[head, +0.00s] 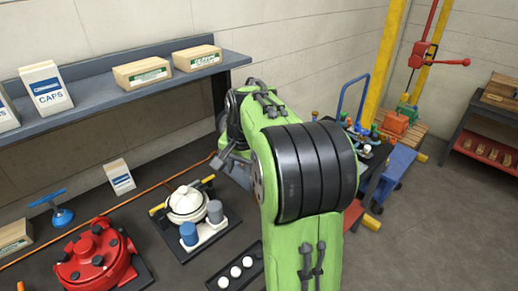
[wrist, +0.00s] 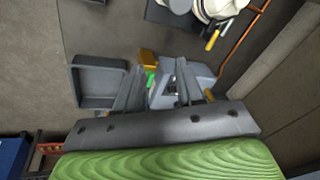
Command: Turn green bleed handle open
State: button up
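A small green piece (wrist: 150,79), likely the bleed handle, shows in the wrist view between my fingers, by the left one. A yellow block (wrist: 148,58) sits just beyond it, and a grey-blue body (wrist: 200,76) lies behind the right finger. My gripper (wrist: 158,76) is open, its two dark fingers apart on either side of the green piece. I cannot tell whether either finger touches it. In the head view my green and black arm covers this spot, and the handle is hidden there.
A grey square tray (wrist: 98,84) lies left of my fingers. A white domed unit with yellow handles (head: 187,202) stands left of my arm, near a red round housing (head: 97,255) and a blue-handled valve (head: 60,212). A shelf (head: 110,88) with boxes runs along the wall.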

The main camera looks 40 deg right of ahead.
jog(key=w+d+r+m+p, duration=0.2)
jog(key=d+m+p, duration=0.55)
jog(key=d, duration=0.65)
jog(key=w+f, duration=0.1)
jog(key=f, duration=0.4)
jog(key=w+f+n+p, duration=0.1)
jog(key=f, duration=0.4)
jog(key=w+f+n+p, duration=0.1)
jog(key=f, duration=0.4)
jog(key=shift+w+a+f+g+y, duration=0.1)
jog(key=shift+a+f+g+y, duration=0.2)
jog(key=shift+a+g, duration=0.1)
jog(key=shift+c, duration=0.2)
grip_shut()
